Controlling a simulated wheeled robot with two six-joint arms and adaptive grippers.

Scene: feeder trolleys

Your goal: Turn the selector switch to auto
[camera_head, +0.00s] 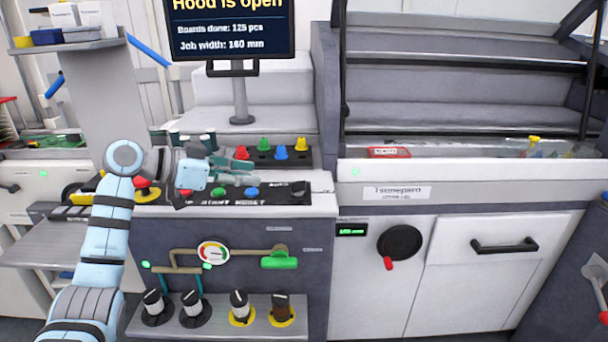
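A control panel (275,203) with a red, a green and a blue button lies on the grey cabinet's top. A dark knob that looks like the selector switch (298,188) sits at its right end; its setting is too small to read. My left gripper (254,173) reaches in from the left above the panel, its teal fingers pointing right toward the knob. The fingers look parted with nothing between them, and their tips are short of the knob. The gripper hides part of the panel behind it. My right gripper is not in view.
A black strip with coloured knobs (273,156) stands just behind the panel. A screen (232,28) on a post rises behind it. A red emergency button (143,186) is left of the panel. Several black knobs (240,305) sit on a low shelf. A machine with steps (450,80) fills the right.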

